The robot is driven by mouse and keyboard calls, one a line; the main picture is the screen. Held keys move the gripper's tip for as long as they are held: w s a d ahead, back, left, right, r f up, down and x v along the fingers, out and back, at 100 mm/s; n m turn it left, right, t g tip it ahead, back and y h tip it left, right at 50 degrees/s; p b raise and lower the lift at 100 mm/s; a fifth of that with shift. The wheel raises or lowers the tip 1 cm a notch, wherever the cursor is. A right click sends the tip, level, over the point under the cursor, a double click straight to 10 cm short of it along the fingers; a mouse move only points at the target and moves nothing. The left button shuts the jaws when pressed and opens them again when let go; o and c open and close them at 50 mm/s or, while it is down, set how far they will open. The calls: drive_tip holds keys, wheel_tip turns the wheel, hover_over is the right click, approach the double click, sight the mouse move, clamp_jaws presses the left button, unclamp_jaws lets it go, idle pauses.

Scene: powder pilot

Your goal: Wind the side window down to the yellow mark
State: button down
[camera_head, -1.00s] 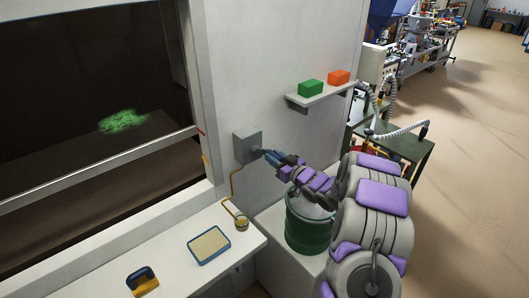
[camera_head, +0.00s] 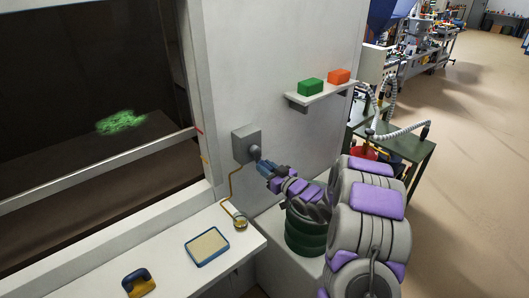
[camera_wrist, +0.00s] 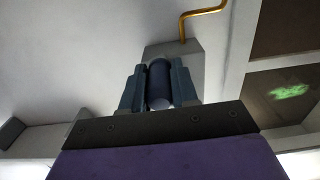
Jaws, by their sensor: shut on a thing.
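The side window (camera_head: 90,172) is at the left of the head view, with a pale bottom rail sloping up to the right post. The rail's right end is level with a small red mark (camera_head: 199,131). A small yellow mark (camera_head: 205,159) is lower on the same post. A grey winder box (camera_head: 244,142) with a round hub (camera_head: 255,152) is on the white wall. My gripper (camera_head: 263,166) is just below and right of the hub. In the wrist view its fingers are shut on a dark blue cylindrical crank handle (camera_wrist: 160,80). The crank's arm is mostly hidden.
A brass pipe (camera_head: 230,185) runs from the box down to a small cup (camera_head: 240,222) on the white ledge. A framed pad (camera_head: 207,246) and a blue-yellow tool (camera_head: 138,283) lie there. A green drum stands under my arm. A shelf holds green (camera_head: 311,87) and orange blocks (camera_head: 339,76).

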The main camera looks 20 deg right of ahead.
drive_tip(key=shift+s+a+r, duration=0.1)
drive_tip(key=shift+s+a, duration=0.1)
drive_tip(key=shift+a, duration=0.45)
drive_tip(key=shift+s+a, duration=0.2)
drive_tip(key=shift+a, duration=0.4)
drive_tip(key=shift+s+a+r, duration=0.2)
drive_tip(key=shift+a+r, duration=0.25)
drive_tip(key=shift+a, duration=0.1)
drive_tip(key=shift+s+a+r, duration=0.2)
drive_tip(key=shift+a+r, duration=0.2)
drive_tip(key=shift+a, duration=0.15)
drive_tip(key=shift+s+a+r, duration=0.1)
drive_tip(key=shift+a+r, duration=0.05)
drive_tip(key=shift+a, duration=0.15)
drive_tip(key=shift+s+a, duration=0.1)
drive_tip(key=shift+a, duration=0.05)
